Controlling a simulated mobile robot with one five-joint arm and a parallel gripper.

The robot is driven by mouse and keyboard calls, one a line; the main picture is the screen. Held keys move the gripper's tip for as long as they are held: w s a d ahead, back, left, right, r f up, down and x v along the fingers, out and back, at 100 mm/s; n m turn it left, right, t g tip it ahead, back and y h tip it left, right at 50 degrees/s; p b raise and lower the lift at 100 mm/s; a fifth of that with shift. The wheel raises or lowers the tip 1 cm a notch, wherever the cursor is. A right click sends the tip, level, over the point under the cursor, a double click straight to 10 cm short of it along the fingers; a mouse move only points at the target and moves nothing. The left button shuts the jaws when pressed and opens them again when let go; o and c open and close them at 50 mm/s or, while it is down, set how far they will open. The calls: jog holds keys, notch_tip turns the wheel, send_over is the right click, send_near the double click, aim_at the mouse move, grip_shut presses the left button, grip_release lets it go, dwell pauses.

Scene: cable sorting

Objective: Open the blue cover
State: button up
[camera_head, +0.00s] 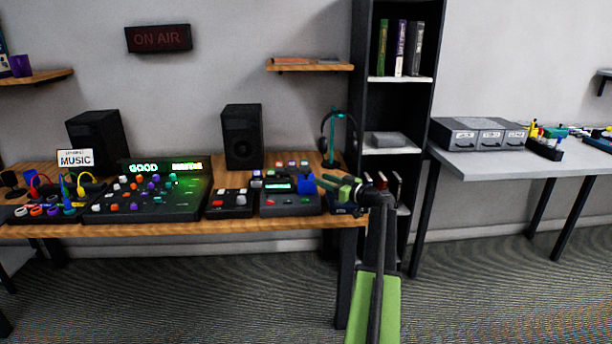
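The blue cover (306,184) is a small blue piece at the right end of a dark console with a green display (279,187). It seems to stand up above the console's surface, but it is too small to tell how far it is tilted. My green arm reaches up from the bottom right and bends left. My gripper (324,182) is just right of the blue cover and overlaps it in the picture. Whether they touch, and whether the fingers are open or shut, cannot be told at this size.
The wooden desk (270,228) also holds a mixing board (150,208), a small box with a red button (229,204), speakers (242,137) and a headphone stand (333,135). A dark shelf (361,100) stands behind my arm. The carpet in front is clear.

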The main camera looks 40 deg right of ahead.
aim_at(308, 174)
jog(key=w, duration=0.6)
jog(key=w+a, duration=0.1)
jog(key=w, duration=0.2)
jog(key=shift+s, duration=0.1)
jog(key=shift+d, duration=0.1)
grip_shut()
dwell(0.9)
